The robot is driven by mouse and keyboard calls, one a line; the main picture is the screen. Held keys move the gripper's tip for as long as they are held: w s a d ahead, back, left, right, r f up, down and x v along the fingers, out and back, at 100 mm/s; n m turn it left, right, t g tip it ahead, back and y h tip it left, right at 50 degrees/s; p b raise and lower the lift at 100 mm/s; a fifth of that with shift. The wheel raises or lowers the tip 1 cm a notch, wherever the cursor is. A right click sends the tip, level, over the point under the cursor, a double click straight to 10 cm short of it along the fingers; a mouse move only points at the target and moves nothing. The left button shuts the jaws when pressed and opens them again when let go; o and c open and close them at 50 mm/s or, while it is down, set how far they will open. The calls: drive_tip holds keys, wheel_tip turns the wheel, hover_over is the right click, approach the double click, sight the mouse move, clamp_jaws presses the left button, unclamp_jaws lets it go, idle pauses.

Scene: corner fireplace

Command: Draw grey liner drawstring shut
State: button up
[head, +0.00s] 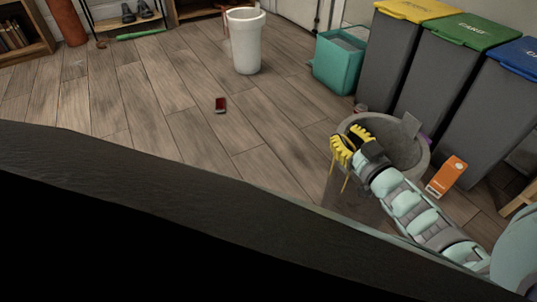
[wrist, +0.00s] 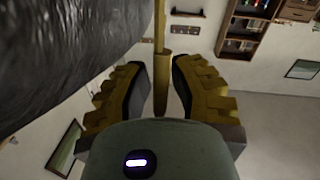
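The grey liner (head: 408,152) lines a round bin (head: 424,163) on the floor at the right of the head view. Its wrinkled dark side fills the upper left of the wrist view (wrist: 60,50). My gripper (head: 347,143) is at the bin's left rim, with yellow fingers. In the wrist view my gripper (wrist: 160,85) is open, its fingers on either side of a yellow drawstring (wrist: 161,45). The drawstring ends in a thicker piece between the fingers, with gaps showing on both sides. Thin yellow strands hang below my gripper in the head view.
An orange box (head: 446,176) stands right of the bin. Tall grey bins with yellow (head: 417,10), green (head: 470,31) and blue (head: 524,54) lids stand behind. A teal crate (head: 338,66) and a white bin (head: 245,42) are farther back. A small red item (head: 220,105) lies on open floor.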

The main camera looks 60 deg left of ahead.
clamp_jaws()
wheel_tip(320, 180, up, 11)
drive_tip(key=p, duration=0.8)
drive_tip(key=shift+f, duration=0.2)
drive_tip(key=shift+c, duration=1.4)
unclamp_jaws()
drive_tip(key=o, duration=0.7)
drive_tip(key=shift+c, duration=0.2)
drive_tip(key=shift+d, duration=0.15)
drive_tip(key=s+d, duration=0.2)
drive_tip(key=d, duration=0.9)
drive_tip(key=shift+d, duration=0.35)
